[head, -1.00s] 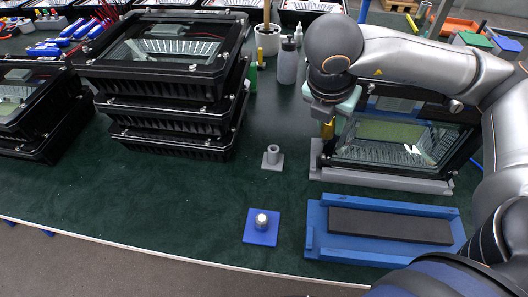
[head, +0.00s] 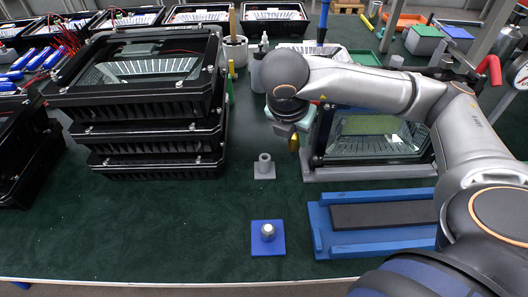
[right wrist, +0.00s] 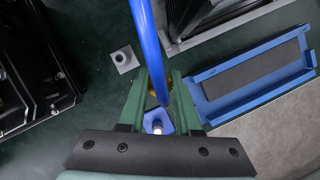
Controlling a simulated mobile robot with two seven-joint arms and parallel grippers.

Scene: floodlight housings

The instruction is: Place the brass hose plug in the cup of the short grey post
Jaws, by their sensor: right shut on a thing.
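The short grey post (head: 264,165) stands upright on a square grey base on the green table, its round cup open at the top and looking empty. It also shows in the right wrist view (right wrist: 123,57), to the left of the fingers. My right gripper (head: 294,130) is shut on the brass hose plug (head: 293,144), which points down, above and to the right of the post and apart from it. In the right wrist view a blue hose (right wrist: 150,50) runs down between the green fingers and hides most of the plug. My left gripper is not in view.
A floodlight housing (head: 375,138) stands tilted in a grey stand close right of the gripper. Stacked black housings (head: 150,135) stand left. A blue tray with a dark pad (head: 322,222) and a blue plate with a metal knob (head: 280,245) lie in front. Green table around the post is clear.

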